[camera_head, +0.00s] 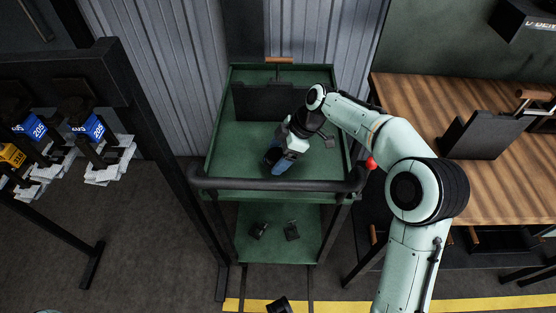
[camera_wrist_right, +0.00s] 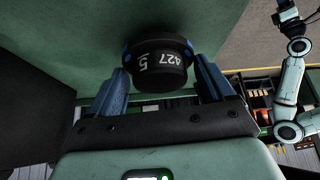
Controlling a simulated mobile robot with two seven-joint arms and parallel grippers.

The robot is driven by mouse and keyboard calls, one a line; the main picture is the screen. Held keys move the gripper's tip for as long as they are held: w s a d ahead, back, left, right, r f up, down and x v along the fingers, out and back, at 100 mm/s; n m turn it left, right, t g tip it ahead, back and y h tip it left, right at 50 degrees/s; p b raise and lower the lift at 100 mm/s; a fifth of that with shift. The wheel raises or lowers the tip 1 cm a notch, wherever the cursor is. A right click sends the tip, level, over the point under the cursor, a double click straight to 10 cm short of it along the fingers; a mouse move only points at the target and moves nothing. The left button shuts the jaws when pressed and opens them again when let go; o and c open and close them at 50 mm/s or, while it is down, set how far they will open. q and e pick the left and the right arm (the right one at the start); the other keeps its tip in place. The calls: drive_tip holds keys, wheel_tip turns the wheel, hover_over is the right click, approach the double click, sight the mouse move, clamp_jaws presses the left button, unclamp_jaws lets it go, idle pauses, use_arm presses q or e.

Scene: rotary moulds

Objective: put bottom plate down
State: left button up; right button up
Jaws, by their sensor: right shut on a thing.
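My right gripper (camera_head: 277,160) points down over the green top shelf of the cart (camera_head: 228,145). Its blue fingers are shut on the bottom plate, a short round black piece with white figures such as 427, seen between the fingers in the right wrist view (camera_wrist_right: 160,65). In the head view only a dark bit of it shows by the fingertips. It is low over the shelf; I cannot tell whether it touches. A mint arm shows at the right of the wrist view; its gripper (camera_wrist_right: 287,8) is too small and cut off to read.
A dark upright plate (camera_head: 262,103) stands at the back of the top shelf. A black rail (camera_head: 270,184) runs along the front. Small dark parts (camera_head: 291,231) lie on the lower shelf. A wooden table (camera_head: 420,110) is at the right, a black rack (camera_head: 75,75) at the left.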

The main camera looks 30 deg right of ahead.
drive_tip(key=shift+f, duration=1.25)
drive_tip(key=o, duration=1.1)
drive_tip(key=shift+f, duration=0.15)
drive_tip(key=shift+o, duration=0.2)
drive_tip(key=shift+r, duration=0.25)
drive_tip(key=p+v, duration=0.1)
drive_tip(key=v, duration=1)
drive_tip(key=shift+d+r+p, duration=0.25)
drive_tip(key=shift+p, duration=0.15)
drive_tip(key=shift+s, duration=0.1)
